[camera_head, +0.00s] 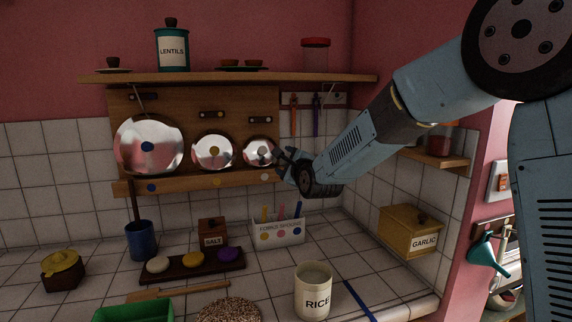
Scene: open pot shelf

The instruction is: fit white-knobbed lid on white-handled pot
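Three shiny round lids hang on the wooden wall rack. The smallest, rightmost lid (257,146) hangs above a white dot on the rack's lower rail. Its centre knob is small and its colour is hard to make out. My gripper (276,157) is at the right side of this lid, by its knob, with the fingers pointing left. The fingers are small and dark, so I cannot tell whether they touch or hold the knob. The other lids have a blue knob (148,147) and a yellow knob (214,152). I see no white-handled pot in this view.
A wooden shelf (230,79) with a lentils tin (171,50) runs above the lids. Below on the tiled counter stand a forks box (278,232), a salt box (212,233), a blue cup (142,240), a rice canister (313,291) and a green tray (135,313).

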